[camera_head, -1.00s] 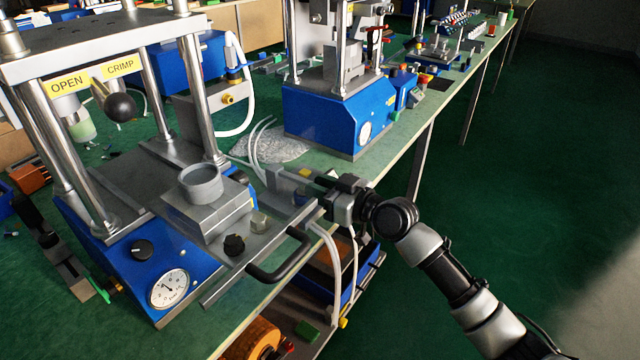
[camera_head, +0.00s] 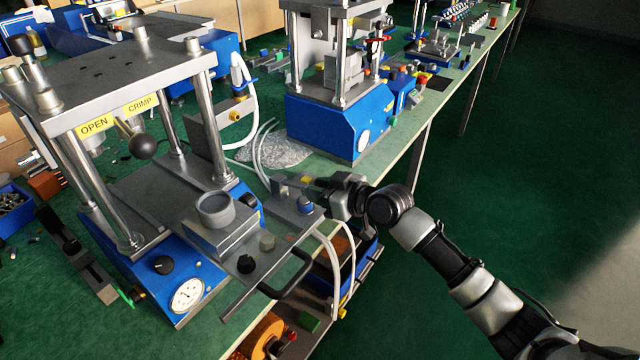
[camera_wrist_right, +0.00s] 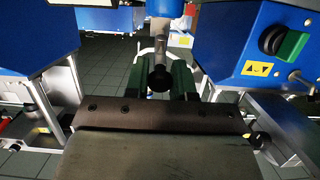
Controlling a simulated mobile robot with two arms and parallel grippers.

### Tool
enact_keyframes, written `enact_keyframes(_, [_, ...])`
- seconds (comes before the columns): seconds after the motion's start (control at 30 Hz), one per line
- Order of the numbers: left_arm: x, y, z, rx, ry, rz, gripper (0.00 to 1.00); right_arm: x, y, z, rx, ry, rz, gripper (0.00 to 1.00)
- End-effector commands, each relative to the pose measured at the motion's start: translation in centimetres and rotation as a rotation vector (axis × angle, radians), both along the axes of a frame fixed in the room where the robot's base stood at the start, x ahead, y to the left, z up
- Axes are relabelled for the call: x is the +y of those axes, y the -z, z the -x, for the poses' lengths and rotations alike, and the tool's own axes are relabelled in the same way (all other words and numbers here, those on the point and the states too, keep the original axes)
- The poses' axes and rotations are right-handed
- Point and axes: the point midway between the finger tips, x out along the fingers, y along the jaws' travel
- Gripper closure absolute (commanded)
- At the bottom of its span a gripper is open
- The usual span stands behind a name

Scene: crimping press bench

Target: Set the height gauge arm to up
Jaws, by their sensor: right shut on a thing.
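My right gripper (camera_head: 318,187) reaches in from the right, over the front right corner of the near press. It is beside a small grey block with a yellow label (camera_head: 290,186) and a blue knob (camera_head: 305,204). In the right wrist view, a grey rod with a black rounded end (camera_wrist_right: 160,78) stands between my dark green-sided fingers (camera_wrist_right: 160,88). The gripper is shut on this rod end, which seems to be the height gauge arm. The fingertips and the arm's exact angle are hard to make out in the head view. My left gripper is not in view.
The near press has a black ball lever (camera_head: 142,146) by OPEN and CRIMP labels, a pressure dial (camera_head: 187,295) and a sliding tray with a black handle (camera_head: 287,277). White hoses (camera_head: 262,150) run close behind the gripper. A second blue press (camera_head: 330,125) stands beyond.

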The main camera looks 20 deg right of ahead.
Motion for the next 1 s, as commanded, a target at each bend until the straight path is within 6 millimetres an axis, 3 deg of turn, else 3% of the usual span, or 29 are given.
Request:
enact_keyframes(0.37, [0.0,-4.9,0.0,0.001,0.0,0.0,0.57,0.2,-2.0,-0.4,0.093,0.001,0.074,1.0])
enact_keyframes(1.0, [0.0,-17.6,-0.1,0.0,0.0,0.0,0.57,2.2,-6.5,-2.9,0.482,0.001,0.378,1.0])
